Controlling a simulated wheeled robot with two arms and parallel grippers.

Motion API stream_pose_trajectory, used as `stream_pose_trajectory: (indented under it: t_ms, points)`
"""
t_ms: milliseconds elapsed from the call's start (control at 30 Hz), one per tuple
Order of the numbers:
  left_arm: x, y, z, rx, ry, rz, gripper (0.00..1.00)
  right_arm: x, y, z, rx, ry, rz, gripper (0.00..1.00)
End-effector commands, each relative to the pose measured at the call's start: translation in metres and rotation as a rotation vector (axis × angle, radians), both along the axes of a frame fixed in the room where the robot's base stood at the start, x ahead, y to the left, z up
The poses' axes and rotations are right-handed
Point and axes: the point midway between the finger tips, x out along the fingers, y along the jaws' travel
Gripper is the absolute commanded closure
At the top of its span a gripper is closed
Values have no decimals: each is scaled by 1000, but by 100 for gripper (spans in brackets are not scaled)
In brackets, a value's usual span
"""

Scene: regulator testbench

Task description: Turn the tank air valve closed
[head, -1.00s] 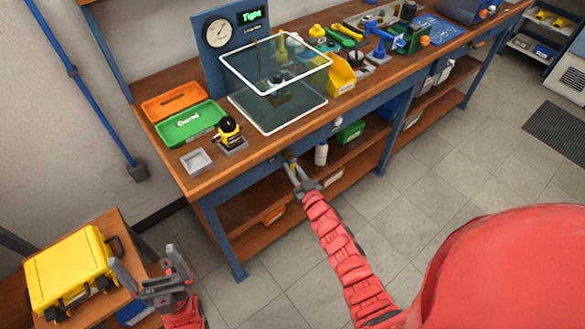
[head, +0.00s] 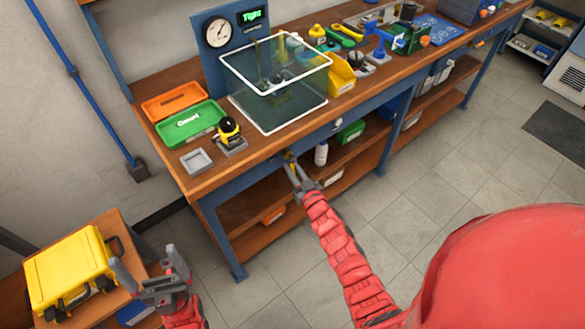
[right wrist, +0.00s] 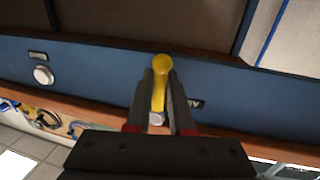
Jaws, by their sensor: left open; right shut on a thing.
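The tank air valve has a yellow lever handle (right wrist: 159,85) on the blue front rail of the bench, beside a small dark label. In the right wrist view the handle lies between the fingers of my right gripper (right wrist: 160,100), which is shut on it. In the head view my right gripper (head: 296,172) reaches the rail below the bench top, and only a little yellow of the handle shows there. My left gripper (head: 148,272) is open and empty at the lower left, near the yellow case.
A yellow case (head: 70,272) sits on a low wooden table at the left. On the bench stand a clear box with a white frame (head: 268,132), a green tray (head: 190,126), an orange tray (head: 172,100) and a gauge panel (head: 232,40). A white bottle (head: 321,153) stands on the shelf below.

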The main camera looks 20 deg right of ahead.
Motion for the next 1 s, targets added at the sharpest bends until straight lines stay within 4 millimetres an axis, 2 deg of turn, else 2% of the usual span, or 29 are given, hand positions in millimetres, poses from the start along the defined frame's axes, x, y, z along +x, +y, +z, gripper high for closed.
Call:
stream_pose_trajectory:
  t_ms: [567, 767, 1000]
  points:
    - [0, 0, -3, 0, 0, 0, 0, 0, 0, -2, -10, -3, 0, 100]
    - [0, 0, -16, 0, 0, 0, 0, 1, -4, -5, -70, -23, -1, 100]
    - [0, 0, -46, 0, 0, 0, 0, 4, -10, -6, -230, -84, 0, 100]
